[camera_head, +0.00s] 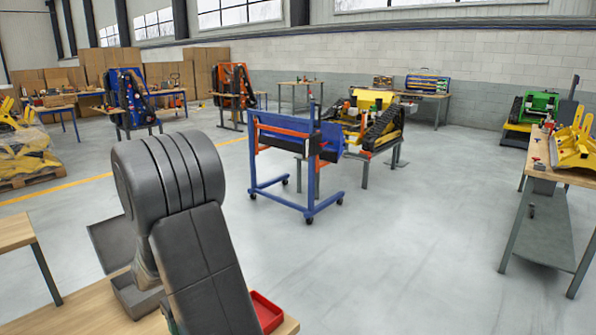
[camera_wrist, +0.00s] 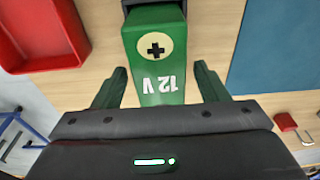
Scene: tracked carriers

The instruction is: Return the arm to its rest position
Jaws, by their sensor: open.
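In the wrist view my gripper (camera_wrist: 161,69) shows two green fingers spread wide, with nothing pinched between them. A green block marked "12 V" with a plus sign on a pale disc, a battery (camera_wrist: 158,65), lies between and beyond the fingers. Gaps show between it and both fingers. Its near end is hidden behind the dark gripper body. In the head view my arm's dark grey links rise over the near wooden table and fold down toward it; they hide the gripper there.
A red tray (camera_wrist: 40,35) lies left of the battery; it also shows in the head view (camera_head: 267,312). A blue sheet (camera_wrist: 280,50) and a small red piece (camera_wrist: 287,122) lie to the right. A blue wheeled frame (camera_head: 297,205) stands beyond the table. Open floor lies right of it.

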